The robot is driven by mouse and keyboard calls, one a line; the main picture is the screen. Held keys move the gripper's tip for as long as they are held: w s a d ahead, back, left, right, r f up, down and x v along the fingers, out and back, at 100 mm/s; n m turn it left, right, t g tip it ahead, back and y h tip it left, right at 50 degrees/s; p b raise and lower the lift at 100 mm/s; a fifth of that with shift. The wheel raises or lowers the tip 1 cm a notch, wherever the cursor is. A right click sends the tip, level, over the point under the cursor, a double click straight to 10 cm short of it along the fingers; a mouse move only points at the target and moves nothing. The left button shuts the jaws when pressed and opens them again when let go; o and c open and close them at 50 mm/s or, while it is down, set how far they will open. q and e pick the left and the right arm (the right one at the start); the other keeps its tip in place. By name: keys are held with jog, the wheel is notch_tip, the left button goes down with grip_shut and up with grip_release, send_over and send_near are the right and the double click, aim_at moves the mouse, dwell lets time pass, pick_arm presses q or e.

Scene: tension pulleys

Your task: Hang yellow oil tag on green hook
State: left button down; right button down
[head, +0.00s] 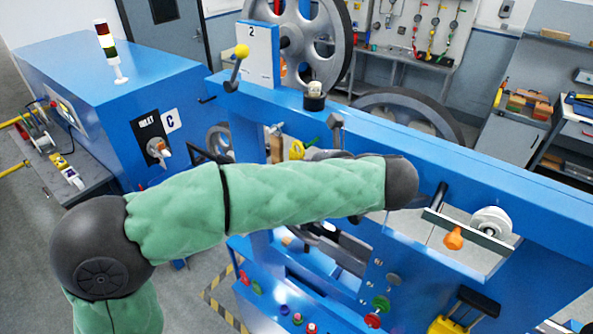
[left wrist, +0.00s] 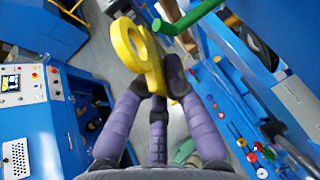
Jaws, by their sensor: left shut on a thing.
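The yellow oil tag (left wrist: 135,46) is a ring-shaped piece in the left wrist view. My left gripper (left wrist: 160,84), with purple fingers and dark tips, is shut on its lower part. The green hook (left wrist: 188,17) is a rod with a bent end, just above and right of the tag; the two look close but the ring does not appear to be around it. In the head view the tag (head: 297,150) and the hook (head: 312,142) show small beyond my left arm, which hides most of the gripper. My right gripper is in neither view.
A blue machine frame (head: 450,175) with a long top beam runs close beside my left arm. A blue cabinet (head: 120,85) with a signal light stands at the left. Red and green knobs (head: 376,312) sit on the lower frame.

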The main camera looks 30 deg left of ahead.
pick_arm(q)
jog(key=shift+w+d+f, duration=0.1)
jog(key=shift+w+f, duration=0.15)
jog(key=shift+w, duration=0.55)
jog(key=shift+w+d+f, duration=0.1)
jog(key=shift+w+f, duration=0.2)
jog(key=shift+w, duration=0.5)
jog(key=shift+w+f, duration=0.25)
jog(key=shift+w, duration=0.55)
jog(key=c, duration=1.2)
grip_release()
jog(key=shift+c, duration=0.2)
jog(key=v, duration=1.2)
jog(key=shift+f, duration=0.15)
